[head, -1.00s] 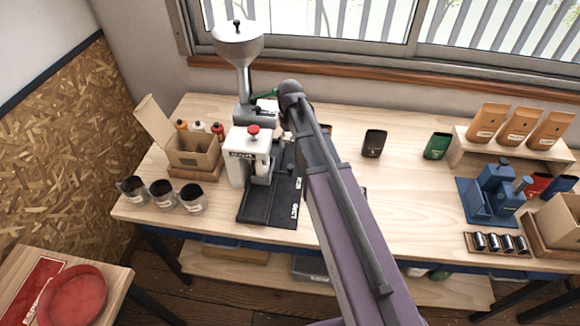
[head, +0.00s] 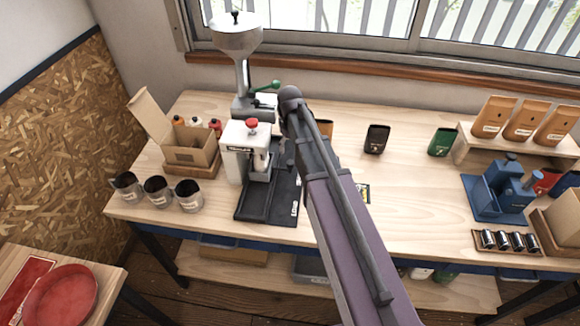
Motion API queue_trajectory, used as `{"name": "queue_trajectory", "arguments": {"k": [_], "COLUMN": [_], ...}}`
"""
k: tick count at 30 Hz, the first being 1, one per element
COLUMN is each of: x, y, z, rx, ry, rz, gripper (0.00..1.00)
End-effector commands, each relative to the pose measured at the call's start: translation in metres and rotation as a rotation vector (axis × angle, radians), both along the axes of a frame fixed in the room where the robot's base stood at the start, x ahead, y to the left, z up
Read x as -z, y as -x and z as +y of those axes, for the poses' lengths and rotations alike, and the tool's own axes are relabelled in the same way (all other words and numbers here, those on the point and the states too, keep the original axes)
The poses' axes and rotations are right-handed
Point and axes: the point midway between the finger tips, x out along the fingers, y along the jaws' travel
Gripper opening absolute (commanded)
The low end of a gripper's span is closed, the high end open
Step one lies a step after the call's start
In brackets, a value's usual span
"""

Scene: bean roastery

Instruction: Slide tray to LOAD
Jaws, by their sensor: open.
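A black tray-like base (head: 262,207) lies on the bench under and in front of a white machine (head: 237,160) with a red knob (head: 252,125). A small white label (head: 294,208) sits at its front right corner; its lettering is too small to read surely. I cannot tell a separate sliding tray from the base. My arm crosses in front of the base's right side and hides part of it. My gripper is hidden behind my arm, so its contact with anything does not show.
A grinder with a funnel (head: 236,38) and green lever (head: 268,87) stands behind. Left are an open carton (head: 190,148) and three dark-filled cups (head: 157,192). Right are a dark pouch (head: 376,139), a green pouch (head: 442,142) and a blue device (head: 494,190). The right-centre bench is mostly clear.

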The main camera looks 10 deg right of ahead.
Motion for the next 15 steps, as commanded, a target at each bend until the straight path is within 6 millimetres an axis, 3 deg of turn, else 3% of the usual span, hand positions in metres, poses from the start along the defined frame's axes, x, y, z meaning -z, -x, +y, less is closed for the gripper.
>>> {"name": "queue_trajectory", "arguments": {"k": [15], "x": [0.045], "y": [0.0], "z": [0.0], "rx": [0.0], "ry": [0.0], "rz": [0.0], "gripper": [0.77]}}
